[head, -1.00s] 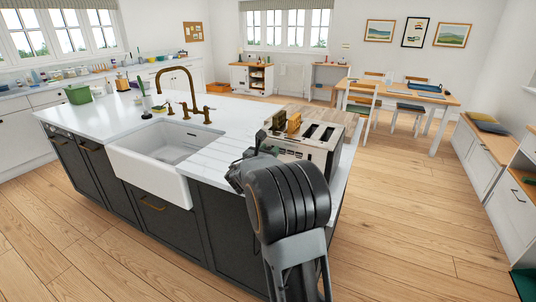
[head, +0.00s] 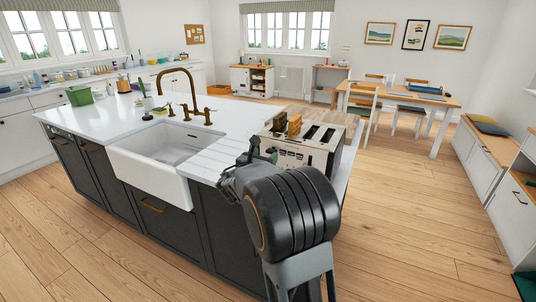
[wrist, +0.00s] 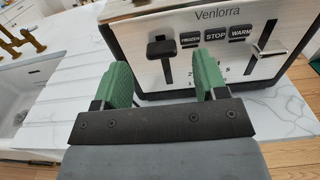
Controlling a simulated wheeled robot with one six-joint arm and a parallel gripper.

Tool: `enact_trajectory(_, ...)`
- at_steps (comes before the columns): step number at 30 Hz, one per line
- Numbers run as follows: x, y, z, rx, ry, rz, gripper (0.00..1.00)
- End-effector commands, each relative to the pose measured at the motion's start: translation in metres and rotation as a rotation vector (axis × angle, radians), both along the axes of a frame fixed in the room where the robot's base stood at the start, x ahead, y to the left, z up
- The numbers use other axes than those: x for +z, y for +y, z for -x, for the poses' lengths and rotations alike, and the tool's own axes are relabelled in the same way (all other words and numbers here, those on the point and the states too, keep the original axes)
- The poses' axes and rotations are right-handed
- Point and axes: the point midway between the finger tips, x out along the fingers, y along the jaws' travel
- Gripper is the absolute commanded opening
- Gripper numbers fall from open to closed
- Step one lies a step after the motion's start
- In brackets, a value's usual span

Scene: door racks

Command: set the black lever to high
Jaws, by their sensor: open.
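The silver toaster (wrist: 200,55) fills the top of the wrist view; in the head view it stands at the island's right end (head: 318,154). A second, silvery control with a slot (wrist: 268,48) is at the right. My gripper (wrist: 162,64) is open and empty, its green fingers on either side of the black lever's slot in the picture. I cannot tell whether they touch the toaster. My arm hides part of the toaster front in the head view.
Two brown slices (head: 286,124) stand in the toaster's left slots. A white sink (head: 150,175) with a brass tap (head: 180,90) lies to the left in the white island top (head: 110,118). Wooden floor to the right of the island is clear.

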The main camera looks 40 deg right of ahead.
Motion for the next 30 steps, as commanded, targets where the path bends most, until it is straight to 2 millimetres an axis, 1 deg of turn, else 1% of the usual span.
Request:
enact_trajectory(1, -0.001, 0.011, 0.005, 0.004, -0.002, 0.001, 0.66)
enact_trajectory(6, -0.001, 0.041, 0.022, 0.003, 0.000, 0.001, 0.66)
enact_trajectory(9, 0.000, 0.056, 0.030, 0.003, -0.001, 0.000, 0.66)
enact_trajectory(13, 0.000, 0.072, 0.039, 0.002, 0.000, 0.001, 0.66)
enact_trajectory(19, 0.000, 0.084, 0.046, 0.000, 0.000, 0.001, 0.66)
enact_trajectory(30, 0.000, 0.086, 0.047, -0.002, 0.000, 0.001, 0.66)
